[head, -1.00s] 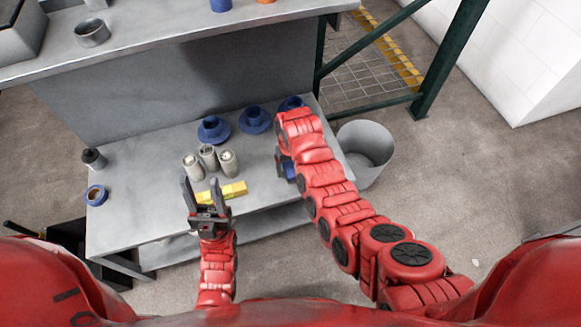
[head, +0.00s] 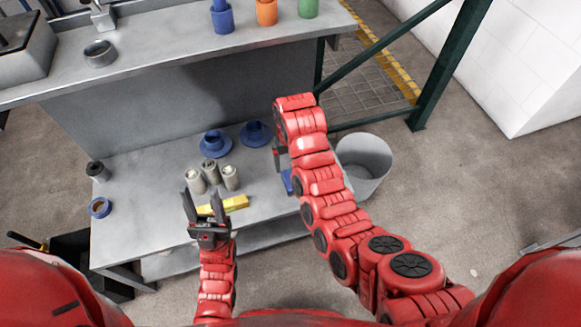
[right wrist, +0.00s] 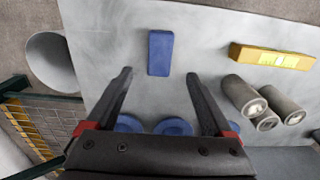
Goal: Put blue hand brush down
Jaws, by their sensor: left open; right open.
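The blue hand brush (right wrist: 160,52) lies flat on the grey lower worktop (right wrist: 215,45). In the head view only a bit of the blue brush (head: 287,182) shows beside my right arm. My right gripper (right wrist: 158,76) is open and empty, with the brush beyond its fingertips and apart from them. In the head view the right gripper (head: 279,156) is mostly hidden by its own arm. My left gripper (head: 204,197) is open and empty near the worktop's front edge, by a yellow block (head: 228,204).
Three grey cylinders (right wrist: 264,121) stand behind the yellow block. Blue round pieces (head: 214,144) stand farther back. A blue-rimmed roll (head: 99,208) and a dark-topped can (head: 97,171) are at the left. A grey bin (head: 364,165) stands right of the worktop. A raised shelf (head: 150,60) spans the back.

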